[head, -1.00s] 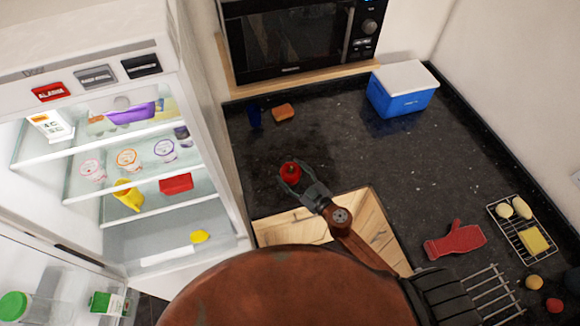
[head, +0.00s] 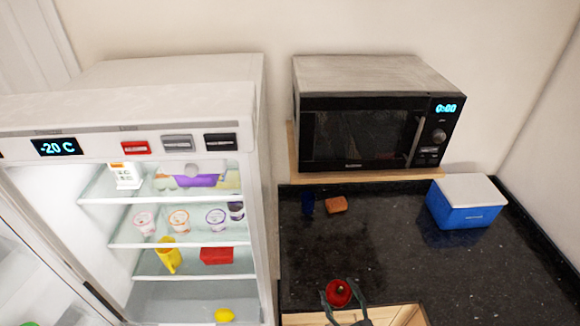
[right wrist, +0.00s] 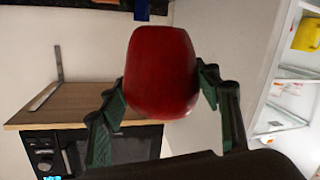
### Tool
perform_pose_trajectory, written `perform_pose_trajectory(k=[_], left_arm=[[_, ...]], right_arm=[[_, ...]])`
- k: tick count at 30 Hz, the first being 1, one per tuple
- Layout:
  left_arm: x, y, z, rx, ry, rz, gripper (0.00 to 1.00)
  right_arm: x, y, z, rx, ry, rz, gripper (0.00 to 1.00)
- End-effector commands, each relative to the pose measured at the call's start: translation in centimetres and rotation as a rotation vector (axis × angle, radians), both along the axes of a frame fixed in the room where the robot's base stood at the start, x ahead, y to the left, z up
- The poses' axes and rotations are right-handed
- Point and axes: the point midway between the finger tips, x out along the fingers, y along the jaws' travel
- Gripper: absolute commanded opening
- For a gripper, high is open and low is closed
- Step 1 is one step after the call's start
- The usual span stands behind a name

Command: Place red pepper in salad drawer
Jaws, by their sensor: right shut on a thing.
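The red pepper (head: 338,292) is held between the fingers of my right gripper (head: 345,298) at the bottom of the head view, over the dark counter. In the right wrist view the pepper (right wrist: 161,75) sits between both green-padded fingers. The open fridge stands at the left. Its lowest compartment (head: 180,298), at the bottom of the head view, holds a yellow lemon-like item (head: 224,315). I cannot make out the drawer's edges clearly. My left gripper is not in view.
Fridge shelves above hold several yogurt cups (head: 179,220), a yellow jug (head: 168,256) and a red box (head: 216,255). A microwave (head: 370,135), brown sponge-like block (head: 337,204) and blue cooler (head: 466,210) stand at the back. The counter's middle is clear.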

Motion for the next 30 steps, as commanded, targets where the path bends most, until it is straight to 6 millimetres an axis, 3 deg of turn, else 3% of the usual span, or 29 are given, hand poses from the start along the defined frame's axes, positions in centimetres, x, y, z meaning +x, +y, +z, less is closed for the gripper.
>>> perform_pose_trajectory(k=[1,6,15,23,26,30], left_arm=[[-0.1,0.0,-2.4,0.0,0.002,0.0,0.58],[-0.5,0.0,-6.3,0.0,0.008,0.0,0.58],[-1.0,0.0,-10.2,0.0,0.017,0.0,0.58],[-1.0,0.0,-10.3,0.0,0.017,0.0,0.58],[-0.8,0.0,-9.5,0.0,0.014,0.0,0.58],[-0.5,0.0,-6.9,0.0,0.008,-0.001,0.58]], right_arm=[[-0.2,-0.4,-1.5,0.009,-0.003,-0.031,0.32],[-1.0,-2.4,-3.0,0.007,-0.002,-0.133,0.32],[-2.3,-5.1,-4.8,0.002,0.024,-0.25,0.32],[-2.5,-5.6,-4.8,-0.001,0.031,-0.268,0.32],[-2.3,-5.2,-4.1,-0.003,0.023,-0.252,0.32],[-1.6,-3.9,-2.4,-0.003,0.007,-0.2,0.32]])
